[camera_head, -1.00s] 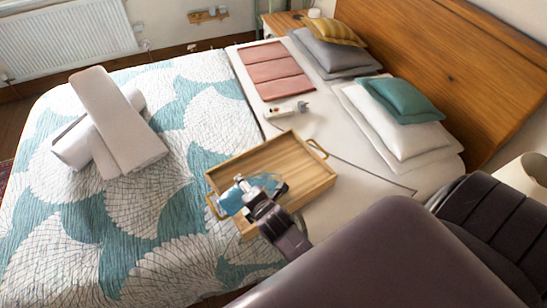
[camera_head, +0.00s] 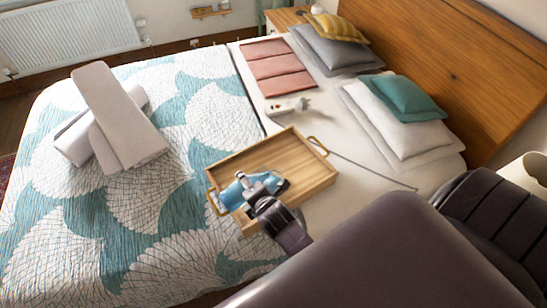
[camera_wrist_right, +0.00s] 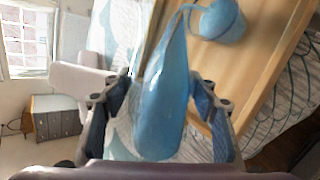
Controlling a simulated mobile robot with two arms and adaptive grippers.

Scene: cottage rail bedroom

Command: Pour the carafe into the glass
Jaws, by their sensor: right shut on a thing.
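The blue carafe (camera_wrist_right: 163,105) is between the fingers of my right gripper (camera_wrist_right: 158,112) in the right wrist view, which is shut on it. Its narrow end points away, over the wooden tray (camera_wrist_right: 262,70). A rounded blue vessel (camera_wrist_right: 220,20), likely the glass, is on the tray close to that narrow end. In the head view my right gripper (camera_head: 262,184) is over the near left part of the tray (camera_head: 318,181), with blue (camera_head: 231,194) showing beside it. There I cannot separate carafe from glass. The carafe looks tilted; any flow cannot be made out. My left gripper is out of view.
The tray rests on the bed, partly over the patterned quilt (camera_head: 150,205). A white power strip (camera_head: 287,108), folded pink cloth (camera_head: 275,68) and pillows (camera_head: 405,120) lie beyond the tray. A cable runs at the tray's right.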

